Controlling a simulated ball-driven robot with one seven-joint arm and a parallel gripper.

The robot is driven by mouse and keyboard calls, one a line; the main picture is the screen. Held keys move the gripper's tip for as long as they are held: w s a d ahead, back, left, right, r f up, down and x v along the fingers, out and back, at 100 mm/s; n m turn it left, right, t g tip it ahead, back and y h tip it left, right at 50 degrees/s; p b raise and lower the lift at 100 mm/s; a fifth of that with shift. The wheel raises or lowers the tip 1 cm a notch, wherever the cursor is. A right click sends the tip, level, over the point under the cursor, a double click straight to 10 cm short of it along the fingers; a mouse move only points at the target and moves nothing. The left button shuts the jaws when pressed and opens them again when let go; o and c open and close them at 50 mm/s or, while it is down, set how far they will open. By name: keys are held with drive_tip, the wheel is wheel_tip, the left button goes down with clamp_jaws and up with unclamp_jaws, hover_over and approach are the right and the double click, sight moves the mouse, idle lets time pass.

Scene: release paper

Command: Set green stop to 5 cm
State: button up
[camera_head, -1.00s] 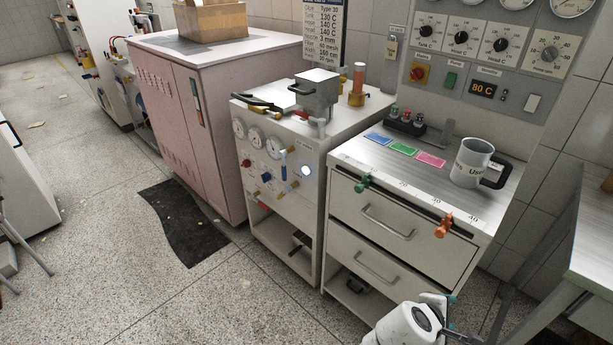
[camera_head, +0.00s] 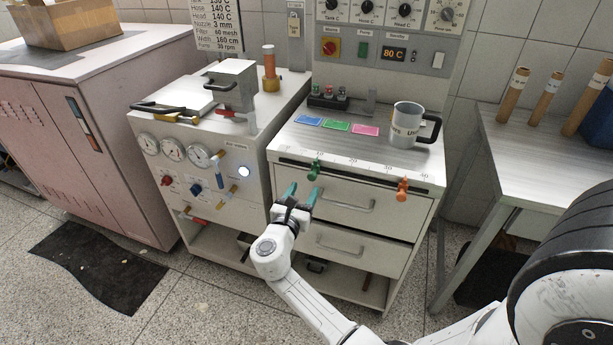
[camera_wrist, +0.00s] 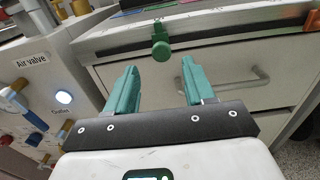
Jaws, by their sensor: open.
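The green stop (camera_head: 314,170) sits on the front rail of the drawer cabinet's top, near the left end of the number scale (camera_head: 352,162). In the wrist view the green stop (camera_wrist: 161,47) is ahead of my gripper, between the lines of its two fingers and beyond their tips. My gripper (camera_head: 304,192) is open and empty, just below and in front of the green stop. Its teal fingers (camera_wrist: 160,72) are apart and do not touch the stop. An orange stop (camera_head: 402,188) sits farther right on the same rail. The exact scale reading is too small to tell.
Drawer handles (camera_head: 345,203) stick out below the rail. A grey mug (camera_head: 406,120) and coloured cards (camera_head: 336,127) are on the cabinet top. The machine with gauges and valves (camera_head: 198,156) stands close on the left. A table (camera_head: 545,135) with tubes is at right.

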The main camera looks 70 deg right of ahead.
sight(311, 178)
drive_tip(key=d, duration=0.7)
drive_tip(key=shift+w+d, duration=0.15)
clamp_jaws()
idle(0.4)
